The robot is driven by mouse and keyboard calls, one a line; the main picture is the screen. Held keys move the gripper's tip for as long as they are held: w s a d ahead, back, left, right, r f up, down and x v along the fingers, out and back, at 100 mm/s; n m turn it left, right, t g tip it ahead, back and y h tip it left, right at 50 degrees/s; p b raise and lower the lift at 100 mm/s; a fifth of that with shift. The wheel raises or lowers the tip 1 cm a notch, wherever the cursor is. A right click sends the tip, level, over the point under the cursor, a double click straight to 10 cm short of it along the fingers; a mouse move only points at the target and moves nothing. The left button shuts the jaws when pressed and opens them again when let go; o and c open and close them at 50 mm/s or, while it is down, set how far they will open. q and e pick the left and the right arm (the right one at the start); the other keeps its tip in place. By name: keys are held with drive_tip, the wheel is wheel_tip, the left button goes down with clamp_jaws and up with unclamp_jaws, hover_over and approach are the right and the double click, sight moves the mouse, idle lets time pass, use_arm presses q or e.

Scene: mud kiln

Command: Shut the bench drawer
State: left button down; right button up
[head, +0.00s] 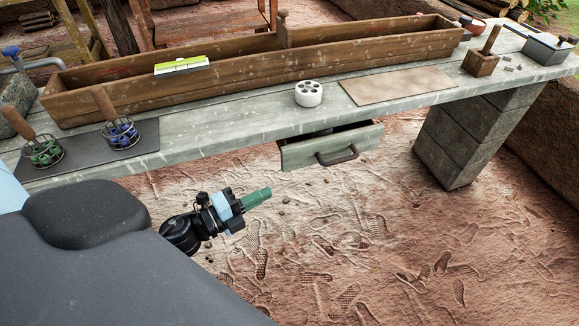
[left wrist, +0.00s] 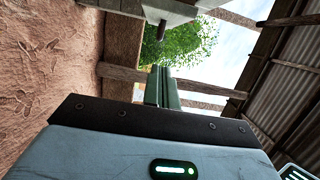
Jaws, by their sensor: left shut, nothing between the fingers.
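The bench drawer (head: 300,154) is a weathered grey-green wooden box under the bench's front edge. It stands pulled out, with a dark gap showing behind its front board. Its dark handle (head: 338,156) is on the front. My left gripper (head: 262,196) has green fingers that are shut and empty. In the head view it is below and left of the drawer, apart from it. In the left wrist view the shut fingers (left wrist: 162,87) point toward a pale panel with a dark bar at the top, which looks like the drawer front and handle. My right gripper is not in view.
The bench top (head: 235,125) carries a long wooden trough (head: 200,82), a white round holder (head: 308,94), a flat board (head: 397,86) and wire baskets on a dark mat (head: 85,155). A block pillar (head: 460,140) supports the bench at right. The ground before the drawer is clear.

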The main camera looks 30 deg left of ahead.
sight(282, 162)
use_arm(q)
drive_tip(key=shift+w+d, duration=0.15)
drive_tip(key=shift+w, duration=2.6)
drive_tip(key=shift+w+d, duration=0.15)
drive_tip(key=shift+w, duration=2.55)
drive_tip(key=shift+w+a, duration=0.8)
drive_tip(key=shift+a, duration=0.25)
drive_tip(key=shift+d, duration=0.1)
drive_tip(key=shift+s, duration=0.1)
